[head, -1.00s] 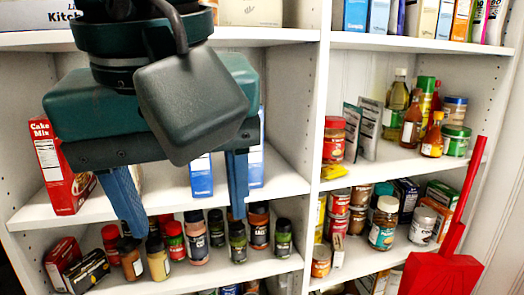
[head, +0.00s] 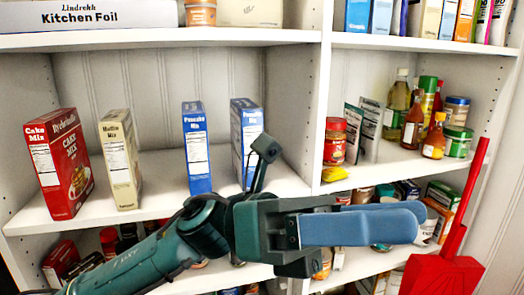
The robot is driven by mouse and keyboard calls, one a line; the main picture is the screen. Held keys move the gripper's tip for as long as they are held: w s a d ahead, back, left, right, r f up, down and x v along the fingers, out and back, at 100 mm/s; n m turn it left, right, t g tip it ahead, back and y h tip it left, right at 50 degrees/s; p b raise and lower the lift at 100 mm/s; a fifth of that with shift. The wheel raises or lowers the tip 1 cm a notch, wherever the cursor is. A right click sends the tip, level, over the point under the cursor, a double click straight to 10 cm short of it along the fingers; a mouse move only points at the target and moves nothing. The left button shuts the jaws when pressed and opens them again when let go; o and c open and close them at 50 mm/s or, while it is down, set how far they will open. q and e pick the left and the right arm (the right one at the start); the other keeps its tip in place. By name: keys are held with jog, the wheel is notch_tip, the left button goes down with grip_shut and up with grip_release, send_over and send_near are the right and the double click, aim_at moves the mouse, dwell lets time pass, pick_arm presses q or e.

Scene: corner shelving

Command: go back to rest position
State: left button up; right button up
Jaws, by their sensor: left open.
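My left gripper (head: 415,216) is in front of the shelving at lower centre, its arm coming in from the lower left. Its blue fingers point right, one largely overlapping the other from this angle. It is open, and I see nothing held in it. It hides part of the lower shelves' jars and cans. My right gripper is out of view.
A red cake mix box (head: 58,165), a muffin mix box (head: 120,160) and two blue pancake mix boxes (head: 196,148) (head: 246,140) stand on the middle left shelf. Bottles (head: 412,122) stand on the right shelf. A red dustpan-like object (head: 442,275) is at lower right.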

pick_arm(q)
jog(key=w+a+f+n+t, duration=0.2)
jog(key=w+f+n+t, duration=0.25)
jog(key=n+t, duration=0.55)
jog(key=w+a+f+n+t+h, duration=0.1)
jog(key=w+a+f+n+t, duration=0.25)
jog(key=w+n+t, duration=0.55)
jog(key=w+a+f+n+t, duration=0.2)
jog(key=f+n+t, duration=0.35)
jog(key=n, duration=0.75)
jog(key=a+f+n+t+y, duration=0.2)
jog(key=a+f+n+y, duration=0.1)
jog(key=f+n+y, duration=0.4)
jog(key=a+f+n+t+y, duration=0.3)
jog(key=a+f+n+y, duration=0.15)
jog(key=f, duration=0.45)
jog(key=s+a+f+n+g+y, duration=0.2)
jog(key=s+f, duration=0.4)
jog(key=f, duration=0.4)
jog(key=s+a+f+n+g+y+p, duration=0.1)
jog(key=s+a+f+n+g+y, duration=0.2)
jog(key=f, duration=0.8)
jog(key=s+a+n+g, duration=0.2)
jog(key=s+a+n, duration=0.1)
jog(key=s+n, duration=0.1)
jog(key=shift+s+a, duration=0.25)
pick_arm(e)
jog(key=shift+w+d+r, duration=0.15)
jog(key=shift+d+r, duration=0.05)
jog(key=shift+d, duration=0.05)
